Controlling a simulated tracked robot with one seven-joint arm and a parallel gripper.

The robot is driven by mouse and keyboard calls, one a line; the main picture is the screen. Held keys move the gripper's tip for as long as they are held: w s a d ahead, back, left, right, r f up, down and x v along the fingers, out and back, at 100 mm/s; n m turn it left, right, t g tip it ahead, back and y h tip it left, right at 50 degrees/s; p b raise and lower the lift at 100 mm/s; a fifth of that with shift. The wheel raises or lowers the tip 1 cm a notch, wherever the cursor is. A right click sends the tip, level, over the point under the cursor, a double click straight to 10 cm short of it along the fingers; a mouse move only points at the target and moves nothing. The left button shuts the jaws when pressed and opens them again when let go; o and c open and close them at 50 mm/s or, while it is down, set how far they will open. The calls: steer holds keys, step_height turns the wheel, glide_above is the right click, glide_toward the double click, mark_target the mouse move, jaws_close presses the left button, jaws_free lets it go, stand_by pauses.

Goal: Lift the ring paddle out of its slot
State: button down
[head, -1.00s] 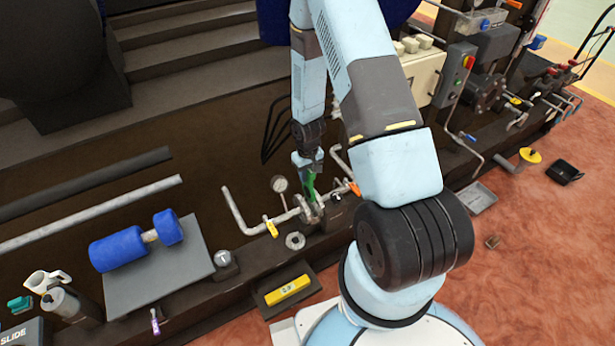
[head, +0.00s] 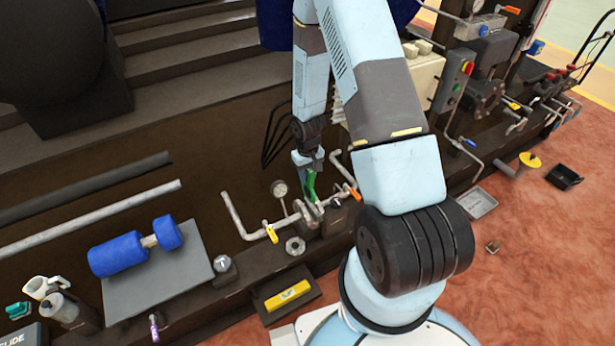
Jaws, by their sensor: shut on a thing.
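My gripper (head: 309,172) points down above the pipe assembly and is shut on a green piece, which appears to be the ring paddle (head: 310,188). The paddle stands roughly upright at the flange pair (head: 309,212) of the silvery pipe (head: 238,218). Its lower end meets the flanges in this view, and I cannot tell whether it is still between them or just above. The jaws are small and partly merge with the green piece. A separate metal ring (head: 295,246) lies on the ledge in front of the pipe.
A pressure gauge (head: 279,188) stands close left of the paddle. A yellow valve handle (head: 271,234) and an orange handle (head: 354,193) flank the flanges. A yellow block (head: 287,294) lies in a dark tray in front.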

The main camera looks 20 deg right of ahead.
steer(key=shift+r, duration=1.75)
steer(key=shift+w, duration=0.1)
